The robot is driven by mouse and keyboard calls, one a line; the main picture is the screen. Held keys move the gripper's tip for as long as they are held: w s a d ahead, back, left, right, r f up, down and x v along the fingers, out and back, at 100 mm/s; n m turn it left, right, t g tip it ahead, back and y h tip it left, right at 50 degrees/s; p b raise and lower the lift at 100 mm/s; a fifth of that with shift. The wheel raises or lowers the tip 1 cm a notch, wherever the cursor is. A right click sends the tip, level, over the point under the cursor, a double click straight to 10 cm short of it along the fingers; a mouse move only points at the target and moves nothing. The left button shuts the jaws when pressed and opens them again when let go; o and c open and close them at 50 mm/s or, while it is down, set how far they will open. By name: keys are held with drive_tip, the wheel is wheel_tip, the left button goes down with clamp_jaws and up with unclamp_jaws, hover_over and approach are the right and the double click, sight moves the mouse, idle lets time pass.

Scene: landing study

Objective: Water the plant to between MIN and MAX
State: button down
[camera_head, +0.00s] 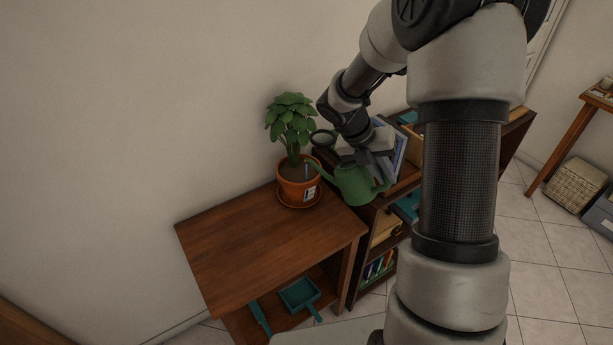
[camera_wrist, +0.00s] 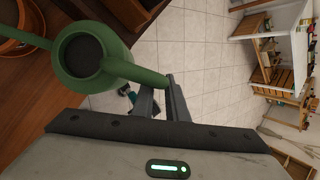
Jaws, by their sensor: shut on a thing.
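The plant (camera_head: 291,122) has broad green leaves and stands upright in a terracotta pot (camera_head: 290,189) on a saucer. A small pale label (camera_head: 310,193) is on the pot, and its markings are too small to read. A green watering can (camera_head: 356,186) is at the pot's right, its spout reaching left to the pot's rim; I cannot tell if they touch. My gripper (camera_wrist: 163,92) is shut on the can's handle. In the wrist view the can's round opening looks dark, and no water shows. The pot's edge (camera_wrist: 14,40) shows at the left there.
The pot stands on a wooden table (camera_head: 262,240), whose front is clear. A bookcase (camera_head: 375,217) with books adjoins it at the right, near the can. A teal dustpan (camera_head: 300,294) lies on the lower shelf. A wicker basket (camera_head: 573,184) stands far right.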

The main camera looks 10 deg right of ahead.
drive_tip(key=shift+w+r, duration=0.1)
drive_tip(key=shift+r, duration=0.1)
drive_tip(key=shift+w+a+r+p, duration=0.15)
drive_tip(key=shift+r+p, duration=0.15)
drive_tip(key=shift+p, duration=0.45)
drive_tip(key=shift+r+h+p, duration=0.3)
drive_tip(key=shift+r+p, duration=0.05)
drive_tip(key=shift+p, duration=0.3)
drive_tip(key=shift+a, duration=0.1)
drive_tip(key=shift+f, duration=0.15)
